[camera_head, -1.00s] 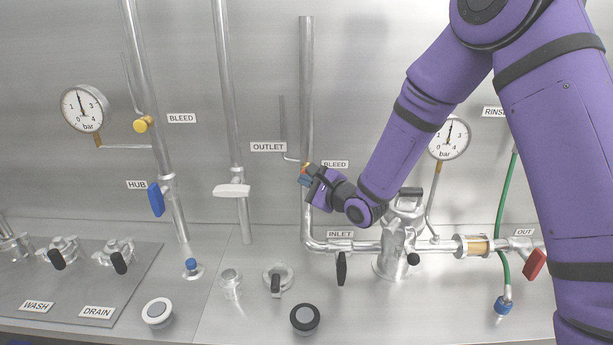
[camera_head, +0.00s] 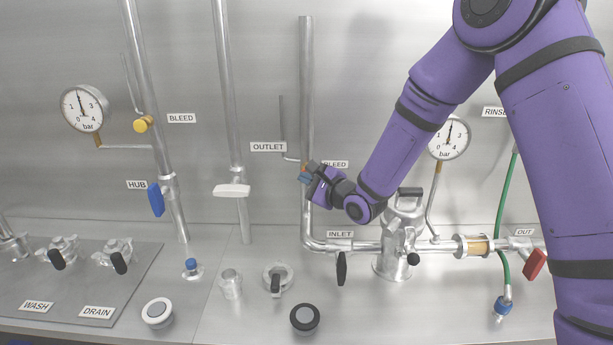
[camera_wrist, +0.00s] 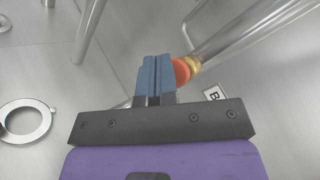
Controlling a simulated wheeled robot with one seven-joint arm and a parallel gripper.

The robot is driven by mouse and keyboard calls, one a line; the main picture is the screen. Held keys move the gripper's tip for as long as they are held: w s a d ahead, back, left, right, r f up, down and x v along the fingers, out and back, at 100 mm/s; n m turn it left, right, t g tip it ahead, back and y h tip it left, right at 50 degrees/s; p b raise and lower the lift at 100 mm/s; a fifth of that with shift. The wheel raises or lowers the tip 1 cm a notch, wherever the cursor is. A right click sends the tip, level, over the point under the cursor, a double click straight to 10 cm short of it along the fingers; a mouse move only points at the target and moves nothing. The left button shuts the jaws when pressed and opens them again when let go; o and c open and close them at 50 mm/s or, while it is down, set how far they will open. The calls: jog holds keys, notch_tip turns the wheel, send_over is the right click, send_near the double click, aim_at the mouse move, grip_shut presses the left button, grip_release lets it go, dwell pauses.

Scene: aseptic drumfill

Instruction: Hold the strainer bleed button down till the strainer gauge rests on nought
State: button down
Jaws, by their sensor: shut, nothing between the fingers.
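The strainer bleed button is an orange-red cap (camera_wrist: 181,70) on a brass fitting (camera_wrist: 193,65) at the upright pipe. In the head view the button (camera_head: 304,168) is mostly hidden behind my gripper. My gripper (camera_head: 306,176) is shut and empty; its blue fingertips (camera_wrist: 152,65) lie right beside the cap in the wrist view. I cannot tell whether they touch it or the cap is pressed in. The strainer gauge (camera_head: 449,138) is on the right, its needle pointing nearly straight up, well off nought.
A second gauge (camera_head: 84,108) and a yellow bleed button (camera_head: 141,125) are at the left. The strainer body (camera_head: 398,255) and inlet pipe (camera_head: 340,245) stand below my arm. The upright pipe (camera_head: 307,90) is close to my gripper. The wall left of it is fairly open.

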jog(key=shift+w, duration=0.4)
dwell(1.7)
dwell(1.3)
jog(key=shift+s, duration=0.95)
jog(key=shift+s, duration=0.1)
jog(key=shift+s+a, duration=0.1)
jog(key=shift+s, duration=2.3)
